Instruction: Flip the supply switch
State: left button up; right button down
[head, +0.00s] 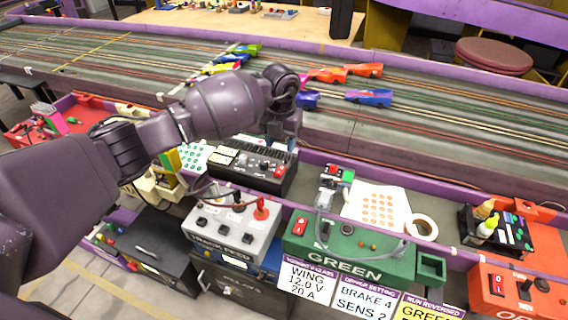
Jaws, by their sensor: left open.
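My left arm reaches in from the left, and its gripper (281,139) hangs down over the back edge of a black box with knobs (262,180). My wrist hides most of the fingers, and the gripper appears empty. The black box has a small red part on its right front. In front of it stands a grey box labelled TRACK FEED (229,243), with dark switches and a red terminal. I cannot tell which switch is the supply switch. My right gripper is not in view.
Several slot cars, including a blue and red one (369,97), stand on the track (450,130) behind. A tape roll (422,227), a dotted sheet (378,208) and a black bottle tray (470,238) lie to the right. An orange switch box (515,292) is at the lower right.

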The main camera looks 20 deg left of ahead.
aim_at(282, 167)
pick_arm(q)
notch_tip(282, 167, down, 6)
jog(key=shift+f+b, duration=0.2)
jog(key=shift+b, duration=0.4)
jog(key=shift+f, duration=0.75)
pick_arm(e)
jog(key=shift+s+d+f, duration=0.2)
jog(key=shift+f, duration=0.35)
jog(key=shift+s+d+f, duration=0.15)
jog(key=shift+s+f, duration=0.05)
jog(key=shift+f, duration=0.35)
pick_arm(q)
jog(key=shift+c, duration=0.2)
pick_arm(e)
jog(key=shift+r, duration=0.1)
